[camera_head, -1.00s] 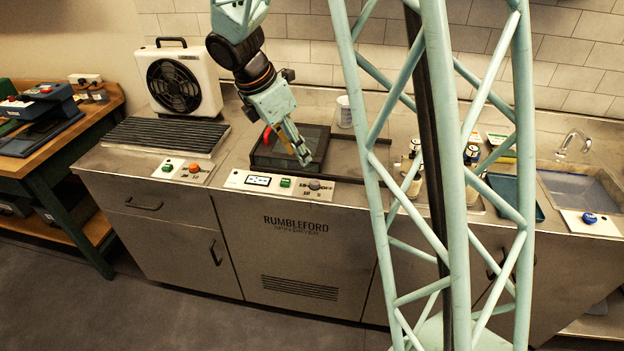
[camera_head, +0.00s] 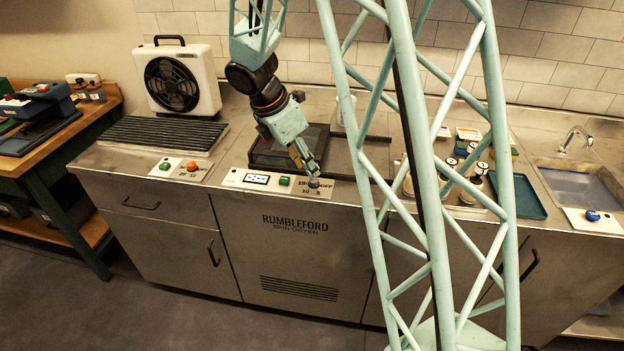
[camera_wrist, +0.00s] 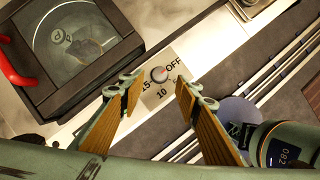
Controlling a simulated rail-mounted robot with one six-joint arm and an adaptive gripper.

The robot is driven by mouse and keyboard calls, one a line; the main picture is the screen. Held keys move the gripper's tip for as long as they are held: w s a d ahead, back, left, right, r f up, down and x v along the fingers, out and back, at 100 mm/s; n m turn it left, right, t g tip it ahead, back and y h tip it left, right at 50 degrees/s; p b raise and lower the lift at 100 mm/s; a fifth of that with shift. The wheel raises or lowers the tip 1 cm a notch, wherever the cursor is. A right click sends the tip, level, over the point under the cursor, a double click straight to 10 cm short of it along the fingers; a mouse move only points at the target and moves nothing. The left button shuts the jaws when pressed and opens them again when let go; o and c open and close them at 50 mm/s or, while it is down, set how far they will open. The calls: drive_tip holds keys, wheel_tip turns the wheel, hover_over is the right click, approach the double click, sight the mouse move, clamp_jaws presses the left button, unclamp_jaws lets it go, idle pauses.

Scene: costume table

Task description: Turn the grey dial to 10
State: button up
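The grey dial (camera_head: 314,183) sits at the right end of the spin dryer's control strip. In the wrist view the grey dial (camera_wrist: 159,74) shows a reddish mark at its upper right, towards OFF. Labels 15, 10 and 5 lie around it, with 10 (camera_wrist: 163,93) below the dial in that view. My gripper (camera_head: 308,172) is just above the dial in the head view. In the wrist view my gripper (camera_wrist: 154,88) has its two wood-coloured fingers spread, with the dial showing beyond the gap. Nothing is between the fingers, and they appear not to touch the dial.
The spin dryer lid (camera_wrist: 80,48) with a red handle (camera_wrist: 14,66) is beside the dial. A green button (camera_head: 284,181) and a small display (camera_head: 256,179) share the strip. A blue tray (camera_head: 517,195) lies to the right.

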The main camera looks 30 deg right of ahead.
sight(314, 182)
drive_tip(key=shift+b+x, duration=0.75)
drive_tip(key=shift+x, duration=2.15)
drive_tip(key=c, duration=0.9)
drive_tip(key=shift+o, duration=0.2)
